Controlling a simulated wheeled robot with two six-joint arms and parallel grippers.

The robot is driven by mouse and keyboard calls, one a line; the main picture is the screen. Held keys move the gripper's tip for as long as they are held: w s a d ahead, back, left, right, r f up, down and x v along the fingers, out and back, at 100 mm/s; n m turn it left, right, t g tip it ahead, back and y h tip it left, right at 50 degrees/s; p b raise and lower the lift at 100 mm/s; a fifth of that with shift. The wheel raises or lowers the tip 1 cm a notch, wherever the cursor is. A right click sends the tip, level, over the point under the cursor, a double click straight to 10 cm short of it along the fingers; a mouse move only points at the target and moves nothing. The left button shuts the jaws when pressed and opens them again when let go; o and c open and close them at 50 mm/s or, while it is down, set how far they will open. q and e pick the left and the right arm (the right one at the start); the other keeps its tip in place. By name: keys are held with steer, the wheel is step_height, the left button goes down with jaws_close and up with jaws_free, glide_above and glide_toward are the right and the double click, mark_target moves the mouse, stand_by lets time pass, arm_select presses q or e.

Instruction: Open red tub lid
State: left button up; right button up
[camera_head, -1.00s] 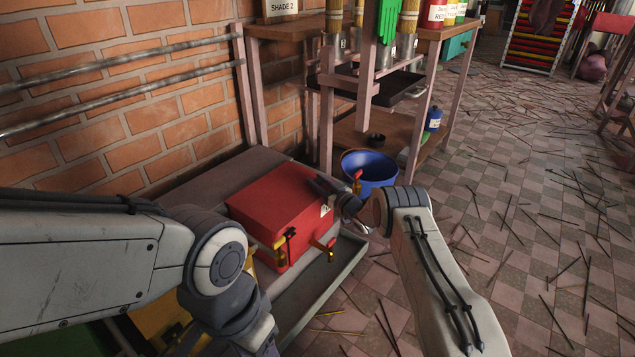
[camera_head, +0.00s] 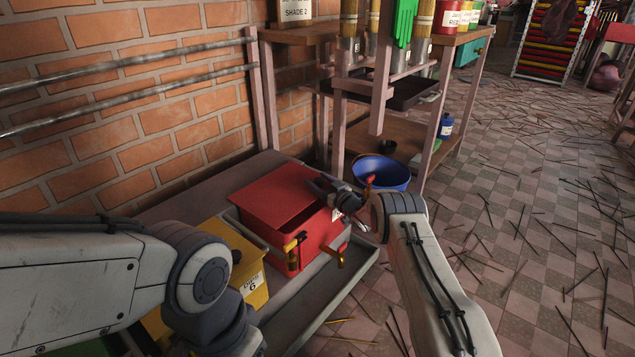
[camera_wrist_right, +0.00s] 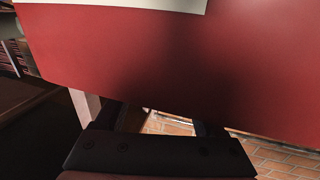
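The red tub (camera_head: 318,246) stands on a grey bench beside the brick wall, with brass taps on its front. Its red lid (camera_head: 278,190) appears tilted, with a dark gap showing along the front and right part of the top. My right gripper (camera_head: 318,188) is at the tub's right upper edge, close to the lid; I cannot tell whether it touches it. In the right wrist view a red surface (camera_wrist_right: 180,70) with a pale label fills most of the picture, and the fingers are largely hidden. My left arm comes in at lower left; its gripper is out of view.
A yellow tub (camera_head: 246,262) stands left of the red one. A blue bowl (camera_head: 385,172) is behind my right gripper. A wooden rack (camera_head: 395,130) with cans stands at the back. Sticks litter the tiled floor (camera_head: 530,230) at right.

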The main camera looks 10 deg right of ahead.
steer(key=shift+s+d+r+p, duration=0.2)
steer(key=shift+s+d+p, duration=0.1)
steer(key=shift+s+p, duration=0.25)
steer(key=p+v, duration=0.5)
steer(key=v, duration=0.4)
steer(key=shift+s+f+p, duration=0.15)
steer(key=shift+p, duration=0.2)
steer(key=shift+d, duration=0.1)
